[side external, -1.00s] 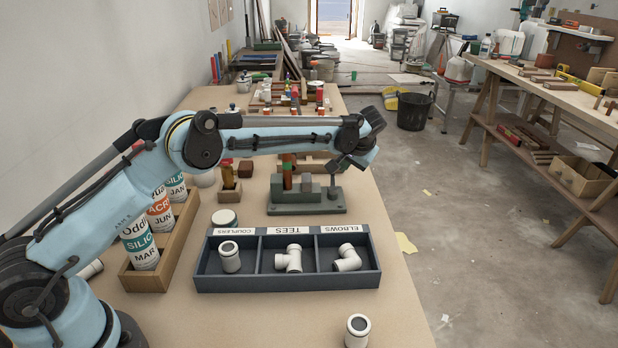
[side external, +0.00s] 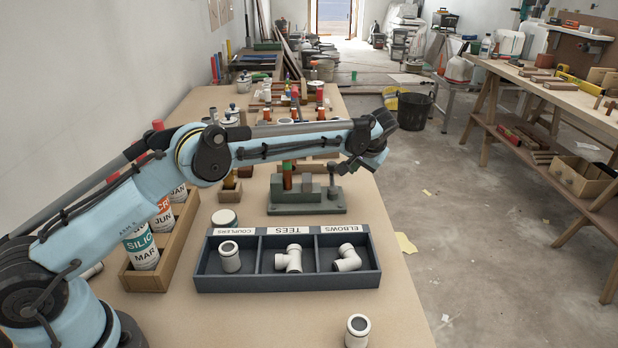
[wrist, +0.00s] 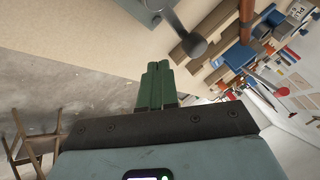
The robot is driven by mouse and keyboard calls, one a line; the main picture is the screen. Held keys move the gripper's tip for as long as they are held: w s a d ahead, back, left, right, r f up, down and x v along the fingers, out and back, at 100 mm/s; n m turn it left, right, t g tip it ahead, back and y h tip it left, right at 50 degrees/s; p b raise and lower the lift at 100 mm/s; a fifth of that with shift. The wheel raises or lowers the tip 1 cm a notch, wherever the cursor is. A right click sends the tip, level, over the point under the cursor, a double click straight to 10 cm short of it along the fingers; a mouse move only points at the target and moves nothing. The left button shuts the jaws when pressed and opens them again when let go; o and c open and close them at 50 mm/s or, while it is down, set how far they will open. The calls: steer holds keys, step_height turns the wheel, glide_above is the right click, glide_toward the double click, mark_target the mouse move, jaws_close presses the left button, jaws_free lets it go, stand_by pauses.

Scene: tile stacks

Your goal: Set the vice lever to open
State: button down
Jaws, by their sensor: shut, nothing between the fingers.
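The grey-green vice (side external: 305,204) stands on the bench behind the divided tray, with an upright pipe with a green band (side external: 287,178) at its jaws. Its lever (side external: 333,182) rises at the right end of the vice. In the wrist view the lever (wrist: 180,25) ends in a round dark knob (wrist: 193,44), and a corner of the vice (wrist: 148,8) shows at the top edge. My gripper (wrist: 154,67) has its green fingers shut and empty, beside the knob with a small gap in that picture. In the side view my gripper (side external: 347,167) is near the lever's top, partly overlapping it.
A dark tray (side external: 287,284) with couplers, tees and elbows lies in front of the vice. A loose white coupler (side external: 357,331) stands near the front. The bench's right edge is close to the vice.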

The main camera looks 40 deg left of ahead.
steer(key=w+d+v, duration=0.1)
steer(key=v, duration=0.9)
steer(key=s+a+r+m+h, duration=0.1)
steer(key=s+a+r+h, duration=0.15)
steer(key=s+r, duration=0.35)
steer(key=s+a+m+t+h, duration=0.1)
steer(key=s+a+t+h, duration=0.2)
steer(key=s, duration=1.5)
steer(key=s+a+f, duration=0.1)
steer(key=s+f, duration=0.5)
steer(key=s, duration=0.2)
steer(key=shift+a+f+m+h, duration=0.2)
steer(key=shift+m+h, duration=0.1)
steer(key=shift+h, duration=0.05)
